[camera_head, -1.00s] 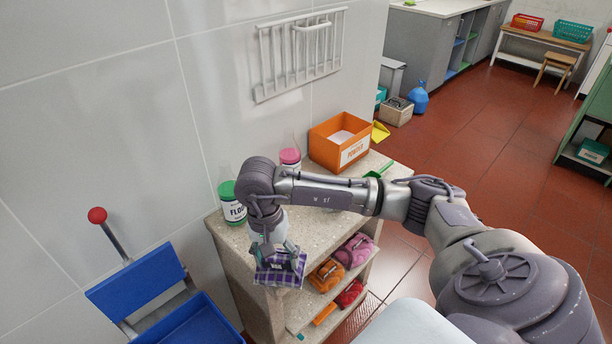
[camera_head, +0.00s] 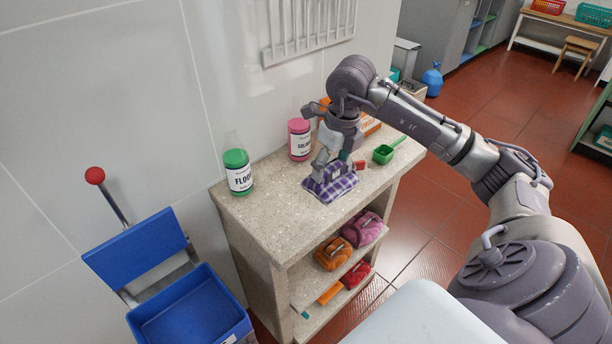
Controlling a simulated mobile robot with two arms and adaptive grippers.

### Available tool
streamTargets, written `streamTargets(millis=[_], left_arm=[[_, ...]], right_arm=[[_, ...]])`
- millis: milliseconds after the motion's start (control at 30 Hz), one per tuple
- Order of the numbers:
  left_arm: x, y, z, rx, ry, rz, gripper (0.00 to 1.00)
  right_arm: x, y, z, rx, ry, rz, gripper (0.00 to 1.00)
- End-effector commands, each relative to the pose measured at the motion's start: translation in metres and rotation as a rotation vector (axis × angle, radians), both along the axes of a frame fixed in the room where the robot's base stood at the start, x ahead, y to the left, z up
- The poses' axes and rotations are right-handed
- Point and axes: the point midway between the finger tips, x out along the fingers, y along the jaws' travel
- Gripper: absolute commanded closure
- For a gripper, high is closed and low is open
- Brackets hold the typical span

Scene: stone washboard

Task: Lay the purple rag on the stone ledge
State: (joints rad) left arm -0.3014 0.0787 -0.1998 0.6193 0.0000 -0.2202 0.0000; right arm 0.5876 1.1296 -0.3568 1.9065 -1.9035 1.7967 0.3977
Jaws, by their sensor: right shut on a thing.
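The purple checkered rag (camera_head: 331,187) is at the top of the speckled stone ledge (camera_head: 272,220), near its front edge. It looks low over or touching the surface; I cannot tell which. My right gripper (camera_head: 328,172) points down and is shut on the rag. My left gripper is not in view.
A green-capped bottle (camera_head: 238,173) and a pink-capped bottle (camera_head: 299,140) stand along the wall. A green scoop (camera_head: 384,154) lies to the right. An orange box (camera_head: 370,124) is partly hidden behind my arm. Rolled rags (camera_head: 333,254) lie on the shelf below. A blue bucket (camera_head: 190,312) stands left.

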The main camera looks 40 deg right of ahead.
Motion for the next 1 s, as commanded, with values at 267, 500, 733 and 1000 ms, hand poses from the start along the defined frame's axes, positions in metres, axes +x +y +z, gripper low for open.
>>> streamTargets(millis=[267, 500, 733, 1000], left_arm=[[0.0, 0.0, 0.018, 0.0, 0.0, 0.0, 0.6], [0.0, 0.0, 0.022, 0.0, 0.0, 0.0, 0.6], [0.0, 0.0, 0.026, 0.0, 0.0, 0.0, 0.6], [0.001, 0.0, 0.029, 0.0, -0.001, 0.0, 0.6]], right_arm=[[0.041, 0.053, -0.035, 0.007, 0.001, 0.005, 0.73], [0.06, 0.075, -0.056, 0.001, 0.0, 0.004, 0.73], [0.061, 0.076, -0.075, 0.0, 0.004, 0.004, 0.73], [0.062, 0.076, -0.098, 0.0, -0.001, 0.005, 0.73]])
